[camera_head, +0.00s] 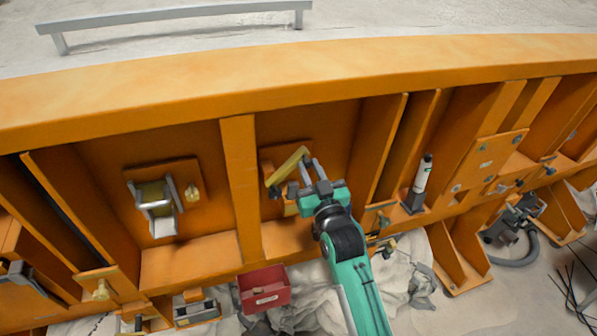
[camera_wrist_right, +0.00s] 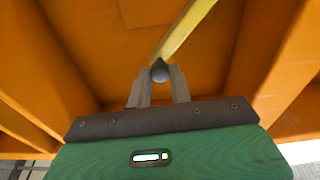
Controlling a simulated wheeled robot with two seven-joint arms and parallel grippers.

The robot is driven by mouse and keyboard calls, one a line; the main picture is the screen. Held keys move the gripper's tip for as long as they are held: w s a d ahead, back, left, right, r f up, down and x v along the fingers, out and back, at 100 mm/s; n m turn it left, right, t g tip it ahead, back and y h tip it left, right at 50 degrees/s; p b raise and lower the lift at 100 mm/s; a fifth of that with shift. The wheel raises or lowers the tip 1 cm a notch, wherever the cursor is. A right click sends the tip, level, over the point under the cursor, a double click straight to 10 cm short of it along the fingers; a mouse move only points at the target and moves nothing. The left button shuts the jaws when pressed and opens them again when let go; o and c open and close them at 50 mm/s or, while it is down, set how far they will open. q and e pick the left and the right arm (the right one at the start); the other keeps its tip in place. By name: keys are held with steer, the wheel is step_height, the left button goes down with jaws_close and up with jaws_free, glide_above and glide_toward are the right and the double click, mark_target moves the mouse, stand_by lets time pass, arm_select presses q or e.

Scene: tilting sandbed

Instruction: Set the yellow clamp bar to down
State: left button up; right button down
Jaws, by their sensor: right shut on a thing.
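The yellow clamp bar (camera_head: 288,165) is in the middle bay of the orange frame, slanting from upper right to lower left in the head view. The bar's mount is partly hidden by the gripper. My left gripper is not in view.
Another clamp with a grey bracket (camera_head: 156,209) is in the bay to the left. A white cylinder (camera_head: 422,180) stands to the right. A red box (camera_head: 264,289) sits below the frame. Orange ribs (camera_head: 241,185) wall the bay on both sides.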

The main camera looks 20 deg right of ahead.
steer(key=w+d+f+m+h+b, duration=0.1)
steer(key=d+f+m+b, duration=0.2)
steer(key=f+m, duration=0.6)
steer(key=shift+w+d+m+h, duration=0.25)
steer(key=shift+d+m+h, duration=0.2)
steer(key=shift+m, duration=0.45)
steer(key=c, duration=1.5)
jaws_free()
steer(key=shift+c, duration=0.2)
steer(key=b+v, duration=0.4)
steer(key=v, duration=0.9)
steer(key=shift+s, duration=0.45)
